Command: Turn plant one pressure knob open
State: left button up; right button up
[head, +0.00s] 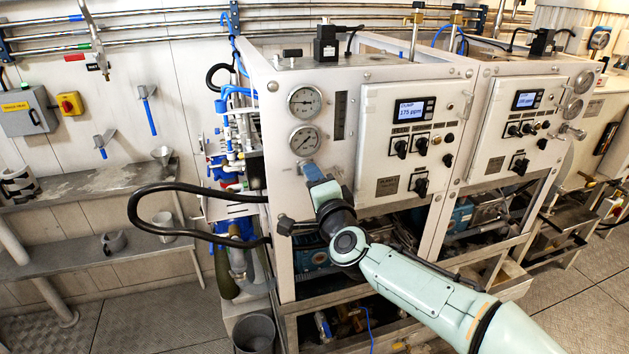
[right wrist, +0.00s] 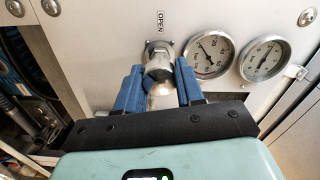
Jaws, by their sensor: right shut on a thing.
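The pressure knob (right wrist: 160,72) is a metal knob on the white front panel, below the printed word OPEN (right wrist: 160,22) in the right wrist view. My right gripper (right wrist: 158,88) has its blue fingers shut on the knob, one on each side. In the head view my right gripper (head: 311,172) reaches the left machine's panel (head: 340,150) just below two round gauges, the upper gauge (head: 305,101) and the lower gauge (head: 304,140). The gripper mostly hides the knob there. My left gripper is not in view.
The left machine's display (head: 412,110) and several black switches sit right of the gauges. A similar second machine (head: 520,120) stands to the right. A black hose (head: 150,190) loops out at the left. Shelves (head: 90,180) with cups line the left wall.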

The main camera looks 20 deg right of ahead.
jog(key=o, duration=1)
jog(key=shift+s, duration=0.1)
jog(key=s, duration=0.4)
jog(key=s+b, duration=0.1)
jog(key=s, duration=0.8)
jog(key=shift+s+d, duration=0.1)
jog(key=shift+d, duration=0.15)
